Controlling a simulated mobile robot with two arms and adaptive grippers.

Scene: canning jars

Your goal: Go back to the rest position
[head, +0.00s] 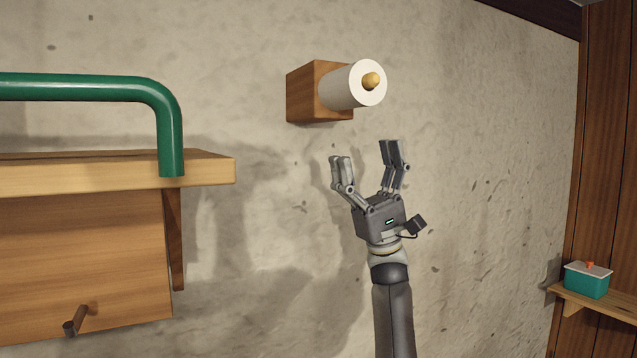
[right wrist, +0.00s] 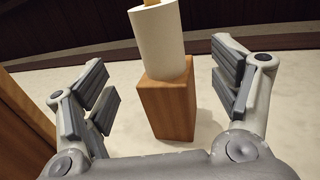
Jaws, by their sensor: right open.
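My right gripper (head: 366,157) is open and empty, raised in front of the wall with its fingers pointing up. It is below and slightly right of a white paper roll (head: 345,88) on a wooden wall block (head: 303,92). In the right wrist view, the two open fingers (right wrist: 168,92) stand on either side of the roll (right wrist: 158,42) and block (right wrist: 167,108), with nothing between the pads. The roll has a yellowish round knob (head: 371,81) at its end. My left gripper is not in view.
A wooden shelf (head: 210,172) with a green tube rail (head: 150,93) juts out at left; a peg (head: 76,322) sticks out below it. At the lower right, a teal box (head: 587,281) stands on a small shelf (head: 600,303) by the dark wood panelling (head: 605,150).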

